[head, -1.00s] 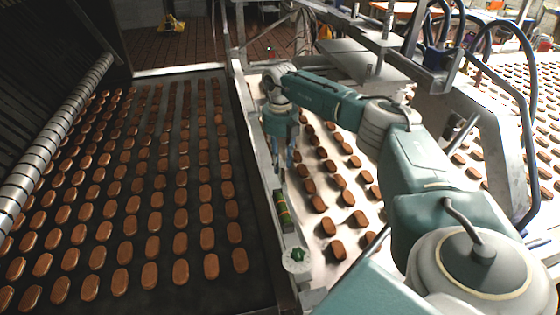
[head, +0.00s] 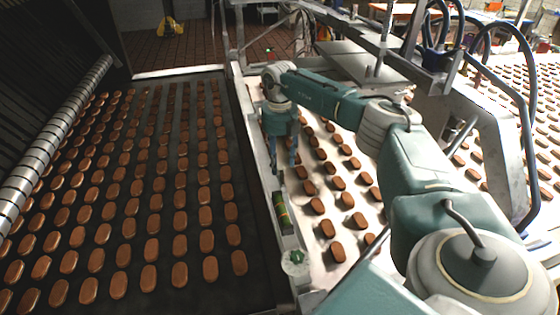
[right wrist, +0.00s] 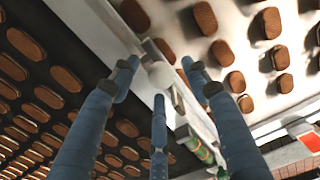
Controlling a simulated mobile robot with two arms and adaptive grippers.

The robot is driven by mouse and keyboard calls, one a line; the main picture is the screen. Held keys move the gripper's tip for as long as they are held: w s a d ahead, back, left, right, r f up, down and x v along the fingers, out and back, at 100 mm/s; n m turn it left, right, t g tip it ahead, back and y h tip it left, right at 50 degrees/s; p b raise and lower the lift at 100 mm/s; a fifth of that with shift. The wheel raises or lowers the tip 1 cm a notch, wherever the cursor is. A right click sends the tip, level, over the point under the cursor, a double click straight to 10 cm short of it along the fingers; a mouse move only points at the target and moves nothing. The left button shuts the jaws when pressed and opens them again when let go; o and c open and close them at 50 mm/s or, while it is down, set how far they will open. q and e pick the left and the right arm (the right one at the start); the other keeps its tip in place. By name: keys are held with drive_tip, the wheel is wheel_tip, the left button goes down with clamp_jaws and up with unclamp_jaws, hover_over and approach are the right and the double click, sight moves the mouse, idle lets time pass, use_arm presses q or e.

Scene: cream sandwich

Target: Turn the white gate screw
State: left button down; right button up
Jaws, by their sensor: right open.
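A small white round knob (right wrist: 160,75), which looks like the white gate screw, sits on the pale rail (right wrist: 100,35) in the right wrist view. My right gripper (right wrist: 159,78) is open, its three blue fingers spread around the knob. I cannot tell whether any finger touches it. In the head view my right gripper (head: 281,160) points down over the rail between the two belts, and the knob is not clearly visible there. My left gripper is not in view.
A green and yellow cylinder (head: 283,213) and a white disc with a green centre (head: 295,262) lie nearer along the rail. Brown biscuits cover the dark belt (head: 255,255) at left and the pale belt at right. A metal frame (head: 480,100) stands at right.

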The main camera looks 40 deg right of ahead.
sight(280, 165)
wheel_tip(280, 165, up, 11)
drive_tip(key=shift+r, duration=0.2)
drive_tip(key=shift+d+f, duration=0.1)
idle(0.5)
